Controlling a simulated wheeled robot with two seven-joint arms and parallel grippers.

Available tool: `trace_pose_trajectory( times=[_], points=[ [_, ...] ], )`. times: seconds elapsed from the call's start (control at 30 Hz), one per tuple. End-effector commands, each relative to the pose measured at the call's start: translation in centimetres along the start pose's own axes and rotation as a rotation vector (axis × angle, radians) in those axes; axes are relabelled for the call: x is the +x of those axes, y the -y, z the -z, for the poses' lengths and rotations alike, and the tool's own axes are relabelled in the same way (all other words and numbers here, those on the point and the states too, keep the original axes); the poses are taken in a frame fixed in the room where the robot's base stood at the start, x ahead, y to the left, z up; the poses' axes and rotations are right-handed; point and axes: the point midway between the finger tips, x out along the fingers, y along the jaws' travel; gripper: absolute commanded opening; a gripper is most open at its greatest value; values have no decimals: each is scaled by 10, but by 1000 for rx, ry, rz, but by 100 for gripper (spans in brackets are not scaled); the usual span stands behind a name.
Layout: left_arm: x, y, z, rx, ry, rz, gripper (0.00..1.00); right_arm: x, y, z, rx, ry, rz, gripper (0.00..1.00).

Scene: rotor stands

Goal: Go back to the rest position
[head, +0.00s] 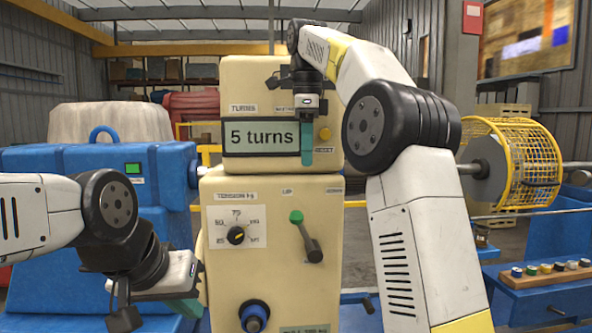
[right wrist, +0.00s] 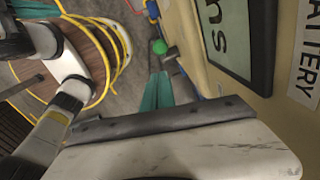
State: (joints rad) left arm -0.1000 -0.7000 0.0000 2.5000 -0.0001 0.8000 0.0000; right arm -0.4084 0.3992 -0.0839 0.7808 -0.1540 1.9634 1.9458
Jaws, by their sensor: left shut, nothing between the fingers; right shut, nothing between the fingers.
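My right gripper (head: 307,157) points down in front of the cream control box (head: 270,75), beside the right end of its "5 turns" display (head: 262,135). Its teal fingers are shut and empty; the right wrist view shows them together (right wrist: 156,92). I cannot tell whether they touch the box. My left gripper (head: 186,308) is low at the left, by the lower cream cabinet (head: 270,285). It is shut and empty, and part of it is hidden by its own wrist.
A blue machine (head: 80,165) stands behind at the left. At the right are a yellow mesh guard (head: 530,165) and a blue bench (head: 545,285) with several small capped pieces.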

Motion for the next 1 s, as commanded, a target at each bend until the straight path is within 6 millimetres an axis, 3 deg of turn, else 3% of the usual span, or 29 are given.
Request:
trace_pose_trajectory(
  times=[0.17, 0.37, 0.57, 0.8, 1.0],
  points=[
    [0, 0, 0, 0, 0, 0, 0, 3, -16, 27, -217, 43, 53, 0],
    [0, 0, 0, 0, 0, 0, 0, 29, -58, 62, -626, 80, 184, 0],
    [0, 0, 0, 0, 0, 0, 0, 76, -116, 85, -1028, 46, 336, 0],
    [0, 0, 0, 0, 0, 0, 0, 152, -188, 99, -1447, -90, 496, 0],
    [0, 0, 0, 0, 0, 0, 0, 195, -222, 101, -1639, -193, 555, 0]
  ],
)
